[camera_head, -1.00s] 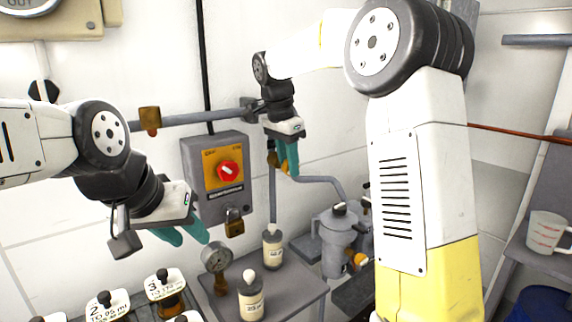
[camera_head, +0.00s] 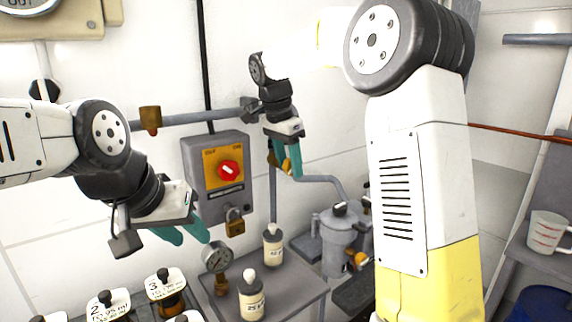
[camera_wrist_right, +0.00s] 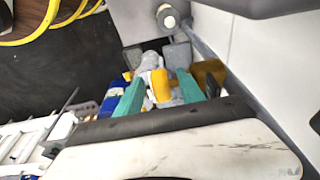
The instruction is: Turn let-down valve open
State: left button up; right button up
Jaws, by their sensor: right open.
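A small yellow-orange handle (camera_head: 287,165) shows by the vertical pipe on the wall in the head view; I take it for the let-down valve's handle. My right gripper (camera_head: 289,172) is open, its teal fingers pointing down on either side of it. In the right wrist view a yellow piece (camera_wrist_right: 160,86) appears between the spread fingers of the right gripper (camera_wrist_right: 159,78), in front of grey fittings. I cannot tell whether the fingers touch it. My left gripper (camera_head: 184,236) is open and empty at the left, above the bottles.
A grey switch box (camera_head: 200,180) with a red knob and a brass padlock (camera_head: 235,224) is on the wall between my grippers. A gauge (camera_head: 216,257), bottles (camera_head: 252,297) and a grey pot (camera_head: 336,240) stand below. A horizontal pipe (camera_head: 190,118) runs along the wall.

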aim_at(289, 159)
jog(key=v, duration=0.7)
jog(key=shift+r, duration=0.4)
jog(key=shift+s+a, duration=0.1)
jog(key=shift+w+d+g+y, duration=0.4)
jog(key=shift+w+d+y, duration=0.1)
jog(key=shift+d+y, duration=0.15)
jog(key=shift+w+d+r+g+y, duration=0.1)
jog(key=shift+w+d+g+y, duration=0.1)
jog(key=shift+d+g+y, duration=0.15)
jog(key=shift+f, duration=3.8)
grip_shut()
